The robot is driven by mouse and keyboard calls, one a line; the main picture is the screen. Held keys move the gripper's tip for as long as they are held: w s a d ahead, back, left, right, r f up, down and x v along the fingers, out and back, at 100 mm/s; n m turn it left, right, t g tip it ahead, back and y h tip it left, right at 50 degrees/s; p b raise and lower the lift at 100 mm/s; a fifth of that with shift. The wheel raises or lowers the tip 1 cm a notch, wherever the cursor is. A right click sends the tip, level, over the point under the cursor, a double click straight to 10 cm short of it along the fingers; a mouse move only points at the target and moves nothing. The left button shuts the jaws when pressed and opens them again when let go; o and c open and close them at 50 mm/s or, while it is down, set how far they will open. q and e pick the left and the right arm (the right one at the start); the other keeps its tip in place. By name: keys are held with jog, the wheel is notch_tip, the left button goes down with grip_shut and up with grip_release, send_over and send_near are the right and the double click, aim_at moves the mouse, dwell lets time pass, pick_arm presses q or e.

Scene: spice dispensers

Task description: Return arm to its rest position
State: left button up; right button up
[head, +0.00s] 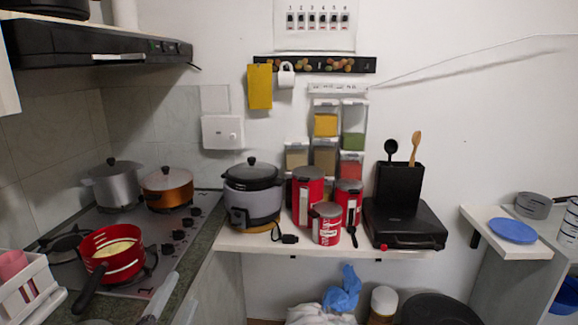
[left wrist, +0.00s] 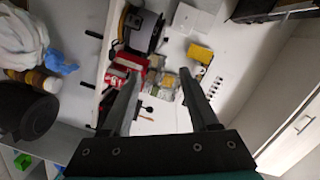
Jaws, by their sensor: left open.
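My left gripper (left wrist: 159,75) shows in the left wrist view with its two dark fingers spread wide apart. Nothing is between them. The red canisters, spice dispensers and wall lie well beyond the fingertips. In the head view only a grey elongated part, which looks like part of my left gripper (head: 160,297), shows at the bottom left, in front of the stove. The rest of the left arm is hidden below the frame. My right gripper is in neither view. The spice dispensers (head: 326,124) are mounted on the wall in stacked columns, with yellow, green and red contents.
A red pan (head: 112,252) with its handle toward me sits on the stove (head: 140,225), near the grey part. Two lidded pots stand behind it. A white rack (head: 28,290) is at the lower left. The shelf (head: 375,252) holds a cooker (head: 252,198), red canisters (head: 308,192) and a black appliance (head: 404,224).

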pick_arm(q)
jog(key=s+a+f+n+g, duration=0.1)
jog(key=s+f+n+g, duration=0.7)
jog(key=f, duration=0.6)
jog(key=s+d+f+n+g+h, duration=0.1)
jog(key=s+f+g, duration=0.25)
jog(key=s, duration=0.25)
jog(key=s+d+f+n+g, duration=0.1)
jog(key=s+f+n+g, duration=0.1)
jog(key=s+f, duration=0.35)
jog(key=s+f+g+b, duration=0.1)
jog(key=s+f, duration=0.2)
jog(key=f, duration=1.9)
jog(key=s+a+f+g, duration=0.1)
jog(key=s+a+f, duration=0.1)
jog(key=s+f, duration=1.1)
jog(key=shift+s+a+f+m+b, duration=0.35)
jog(key=shift+s+f+m+b, duration=0.1)
jog(key=shift+s, duration=0.55)
jog(key=shift+g, duration=0.25)
